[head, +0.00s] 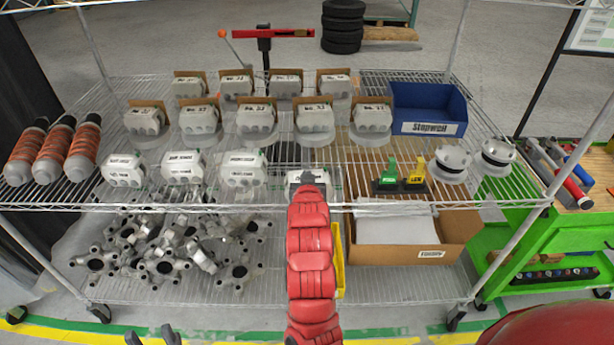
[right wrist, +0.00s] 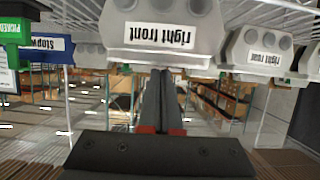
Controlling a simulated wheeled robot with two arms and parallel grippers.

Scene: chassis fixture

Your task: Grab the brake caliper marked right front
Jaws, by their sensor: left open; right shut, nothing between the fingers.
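The brake caliper marked "right front" (right wrist: 160,32) is a pale grey block with a white label, upside down in the right wrist view. In the head view this caliper (head: 293,180) stands at the right end of the front row, partly hidden by my right gripper (head: 308,179). The right gripper's fingers (right wrist: 161,78) are pressed together and empty, pointing at the caliper, just beyond its label edge in the wrist view. I cannot tell whether they touch it. My left gripper (head: 151,336) is open and empty at the bottom edge, away from the shelf.
A caliper marked "right rear" (right wrist: 262,55) is beside it; it also shows in the head view (head: 243,168). Green and yellow tags (head: 402,178) stand to the right. A blue bin (head: 428,108) is behind them. The wire shelf's front rail (head: 200,208) runs below the front row.

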